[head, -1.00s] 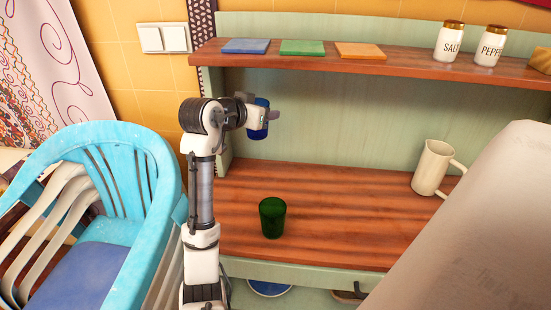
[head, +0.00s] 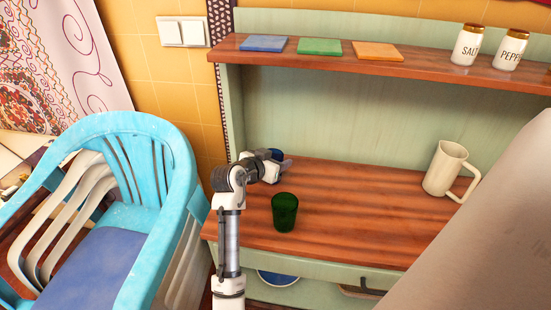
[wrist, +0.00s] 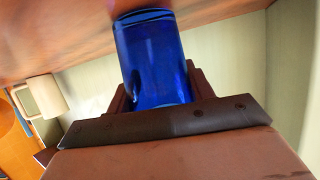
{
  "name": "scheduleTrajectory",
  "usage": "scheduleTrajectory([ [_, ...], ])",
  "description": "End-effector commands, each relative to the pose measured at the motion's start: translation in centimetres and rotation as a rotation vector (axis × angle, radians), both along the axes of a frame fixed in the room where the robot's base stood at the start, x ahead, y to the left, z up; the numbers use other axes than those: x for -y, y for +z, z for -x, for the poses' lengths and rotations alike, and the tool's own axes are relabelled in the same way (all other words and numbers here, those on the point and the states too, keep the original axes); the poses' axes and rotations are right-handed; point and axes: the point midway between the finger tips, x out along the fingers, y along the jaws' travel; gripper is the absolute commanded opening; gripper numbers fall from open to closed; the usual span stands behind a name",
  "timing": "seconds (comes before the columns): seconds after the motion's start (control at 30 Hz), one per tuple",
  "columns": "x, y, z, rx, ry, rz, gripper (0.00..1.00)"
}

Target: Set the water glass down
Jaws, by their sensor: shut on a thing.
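My gripper (head: 284,162) is low over the back left of the wooden counter (head: 345,225). It is shut on a blue glass (head: 277,153), which is mostly hidden behind the gripper in the head view. In the wrist view the blue glass (wrist: 155,60) sits between the two fingers (wrist: 160,98), with one end close to a wooden surface. I cannot tell whether it touches that surface. A green glass (head: 285,212) stands upright on the counter, in front of my gripper and apart from it.
A cream pitcher (head: 446,169) stands at the counter's right. The shelf above (head: 330,55) holds blue, green and orange squares and the salt (head: 467,45) and pepper (head: 510,50) jars. A blue chair (head: 175,190) is at the left. The counter's middle is clear.

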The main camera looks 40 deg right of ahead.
Motion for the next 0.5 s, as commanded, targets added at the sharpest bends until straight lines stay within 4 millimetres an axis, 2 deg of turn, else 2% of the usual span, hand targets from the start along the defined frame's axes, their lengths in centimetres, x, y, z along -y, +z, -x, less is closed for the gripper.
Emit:
scheduleTrajectory([
  [0.33, 0.0, -0.4, -0.02, 0.003, 0.0, 0.001, 0.27],
  [0.37, 0.0, -0.41, -0.02, 0.002, -0.001, 0.0, 0.54],
  [0.5, 0.0, -0.3, -0.01, 0.002, -0.001, 0.0, 0.72],
])
